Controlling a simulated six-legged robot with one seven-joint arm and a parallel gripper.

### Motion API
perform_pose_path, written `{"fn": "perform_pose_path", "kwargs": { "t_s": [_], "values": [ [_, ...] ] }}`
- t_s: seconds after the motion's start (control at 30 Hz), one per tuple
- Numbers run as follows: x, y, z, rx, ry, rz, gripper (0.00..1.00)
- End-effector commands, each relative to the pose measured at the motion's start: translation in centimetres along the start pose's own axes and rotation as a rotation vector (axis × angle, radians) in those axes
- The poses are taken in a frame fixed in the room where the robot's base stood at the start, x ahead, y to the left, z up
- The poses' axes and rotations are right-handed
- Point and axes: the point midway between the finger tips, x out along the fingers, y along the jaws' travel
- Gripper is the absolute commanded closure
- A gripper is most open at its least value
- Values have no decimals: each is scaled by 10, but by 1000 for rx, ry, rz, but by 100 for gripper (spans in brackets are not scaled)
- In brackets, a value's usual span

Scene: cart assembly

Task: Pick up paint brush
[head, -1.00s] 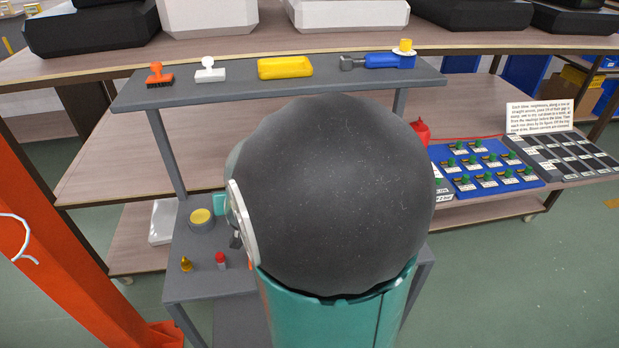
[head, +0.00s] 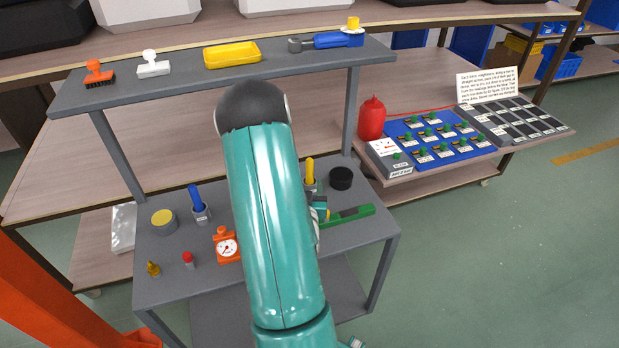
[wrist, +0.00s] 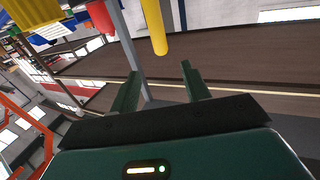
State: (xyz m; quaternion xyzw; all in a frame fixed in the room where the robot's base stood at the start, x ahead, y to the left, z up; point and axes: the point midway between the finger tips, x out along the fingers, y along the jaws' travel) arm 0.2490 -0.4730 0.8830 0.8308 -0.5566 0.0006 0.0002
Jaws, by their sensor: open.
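My gripper (wrist: 160,66) is open, its two dark green fingers apart with nothing between them. In the head view it is mostly hidden behind my teal arm. A yellow handle-like rod (wrist: 157,30) shows beyond the fingertips in the wrist view; a yellow handle (head: 309,170) stands upright on the lower shelf in the head view. A blue handle (head: 195,197) stands in a grey holder to the left. An orange brush with dark bristles (head: 97,72) rests on the upper shelf. I cannot tell for sure which one is the paint brush.
The grey cart's upper shelf (head: 190,78) holds a white-handled piece (head: 152,66), a yellow tray (head: 232,54) and a blue tool (head: 330,41). Below are an orange gauge (head: 227,246), a black round piece (head: 341,178) and a green bar (head: 352,214). A red bottle (head: 371,118) stands behind right.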

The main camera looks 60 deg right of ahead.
Motion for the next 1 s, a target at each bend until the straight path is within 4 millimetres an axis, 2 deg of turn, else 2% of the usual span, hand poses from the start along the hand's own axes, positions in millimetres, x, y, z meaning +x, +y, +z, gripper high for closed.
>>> {"fn": "perform_pose_path", "kwargs": {
  "t_s": [0.2, 0.47, 0.7, 0.8, 1.0],
  "values": [
    [43, -1, 0, 0, 2, -1, 53],
    [65, -2, 0, 0, -1, -1, 53],
    [100, -2, -1, 0, 0, -2, 53],
    [108, -2, 0, -1, -1, -2, 53],
    [109, -2, -1, -1, -2, -2, 53]
  ]
}}
